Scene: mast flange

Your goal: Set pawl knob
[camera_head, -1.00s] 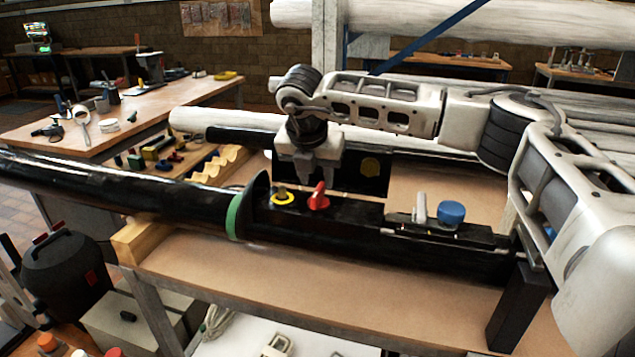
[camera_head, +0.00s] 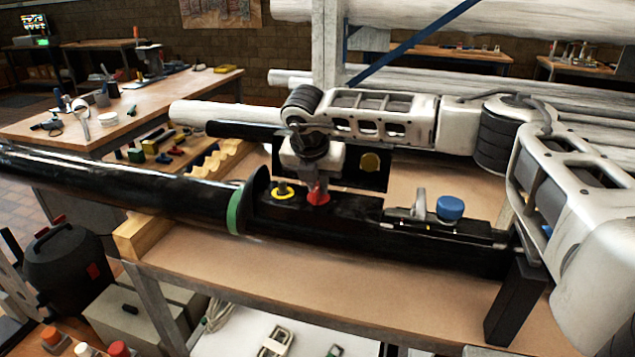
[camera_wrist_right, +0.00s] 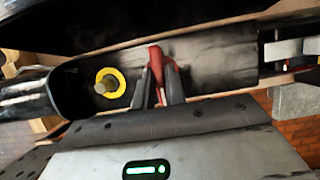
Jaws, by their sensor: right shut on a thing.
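The red pawl knob (camera_head: 318,193) sits on top of the black mast flange (camera_head: 350,212). It also shows in the right wrist view (camera_wrist_right: 156,66), between the two fingers. My right gripper (camera_head: 316,184) reaches down from above and is shut on the red knob; in the wrist view its fingertips (camera_wrist_right: 160,90) stand on either side of it. The fingers partly hide the knob. A yellow ring with a small post (camera_head: 283,190) is just left of the knob, apart from the gripper; it also shows in the wrist view (camera_wrist_right: 110,83). My left gripper is not in view.
A blue knob (camera_head: 450,208) and a grey upright lever (camera_head: 420,202) stand on the flange's right part. A green band (camera_head: 233,211) circles the black mast at left. The bench front (camera_head: 330,283) is clear.

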